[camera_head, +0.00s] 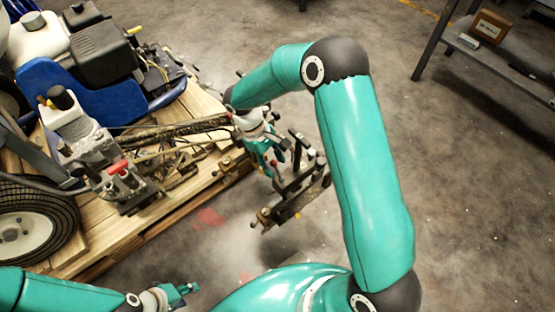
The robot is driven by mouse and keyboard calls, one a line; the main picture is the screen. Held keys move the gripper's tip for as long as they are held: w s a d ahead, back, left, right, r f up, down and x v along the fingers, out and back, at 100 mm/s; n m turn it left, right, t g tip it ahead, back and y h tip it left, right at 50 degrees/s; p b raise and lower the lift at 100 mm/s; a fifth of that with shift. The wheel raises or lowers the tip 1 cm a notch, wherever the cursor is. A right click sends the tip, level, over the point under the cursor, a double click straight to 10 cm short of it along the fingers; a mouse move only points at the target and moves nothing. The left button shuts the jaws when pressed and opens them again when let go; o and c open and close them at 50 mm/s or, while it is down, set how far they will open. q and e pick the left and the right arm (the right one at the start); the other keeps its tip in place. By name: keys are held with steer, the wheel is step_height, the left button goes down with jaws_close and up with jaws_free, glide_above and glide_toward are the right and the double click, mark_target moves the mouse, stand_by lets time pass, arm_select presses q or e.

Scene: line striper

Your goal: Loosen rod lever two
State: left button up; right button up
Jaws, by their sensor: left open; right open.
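The line striper (105,70) stands on a wooden pallet at the left. A dark metal bracket assembly (297,188) with rods, clamps and small levers sticks out past the pallet's right edge. I cannot tell which of its small parts is rod lever two. My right gripper (272,160) is open, pointing down at the bracket's upper left side. It hides part of the bracket, and I cannot tell whether it touches. My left gripper (184,291) is open and empty at the bottom, well away from the bracket.
The wooden pallet (165,212) and the striper's wheel (30,222) fill the left side. A metal shelf (500,65) with a cardboard box (491,27) stands at the upper right. The concrete floor right of the bracket is largely clear.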

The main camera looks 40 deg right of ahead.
jaws_close()
